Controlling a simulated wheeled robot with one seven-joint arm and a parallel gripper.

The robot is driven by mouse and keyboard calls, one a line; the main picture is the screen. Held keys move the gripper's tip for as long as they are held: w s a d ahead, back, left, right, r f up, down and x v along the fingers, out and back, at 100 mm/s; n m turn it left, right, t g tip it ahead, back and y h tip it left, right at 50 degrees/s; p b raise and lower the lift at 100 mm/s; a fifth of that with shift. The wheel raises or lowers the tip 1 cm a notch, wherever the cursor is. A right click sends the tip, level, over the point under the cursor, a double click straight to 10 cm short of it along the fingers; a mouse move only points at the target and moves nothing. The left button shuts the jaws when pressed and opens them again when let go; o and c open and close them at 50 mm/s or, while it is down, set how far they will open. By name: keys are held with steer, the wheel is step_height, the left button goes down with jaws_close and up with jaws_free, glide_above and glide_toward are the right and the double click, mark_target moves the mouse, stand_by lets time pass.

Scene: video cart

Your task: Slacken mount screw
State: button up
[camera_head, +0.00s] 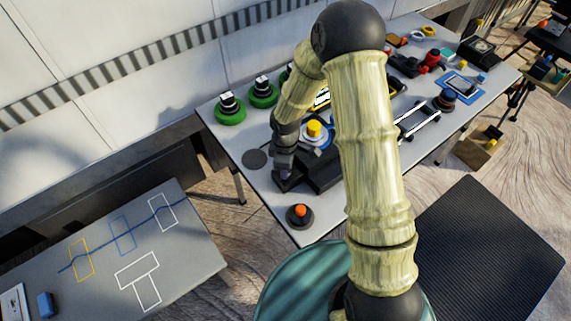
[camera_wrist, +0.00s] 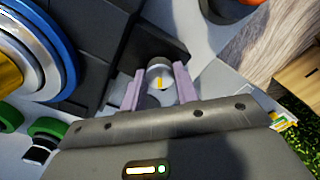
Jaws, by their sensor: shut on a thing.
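The mount screw (camera_wrist: 159,76) shows in the wrist view as a round silver knob with a yellow mark on its face. It sits against a dark block (camera_wrist: 150,48). My gripper (camera_wrist: 160,88) has its two pale purple fingers on either side of the knob and is shut on it. In the head view my gripper (camera_head: 285,172) is low at the dark mount (camera_head: 316,172) near the table's front left part. The knob itself is hidden there by my gripper.
A blue-rimmed disc with a yellow centre (camera_head: 315,131) stands just behind the mount; it fills the left of the wrist view (camera_wrist: 62,50). An orange-topped button (camera_head: 300,211) stands near the front corner. Green-based knobs (camera_head: 230,112) stand at the back left. A flat dark disc (camera_head: 254,159) lies left of my gripper.

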steer(key=shift+n+p, duration=0.5)
steer(key=shift+n, duration=1.3)
steer(key=o, duration=1)
step_height(320, 180, up, 18)
steer(key=shift+f, duration=0.25)
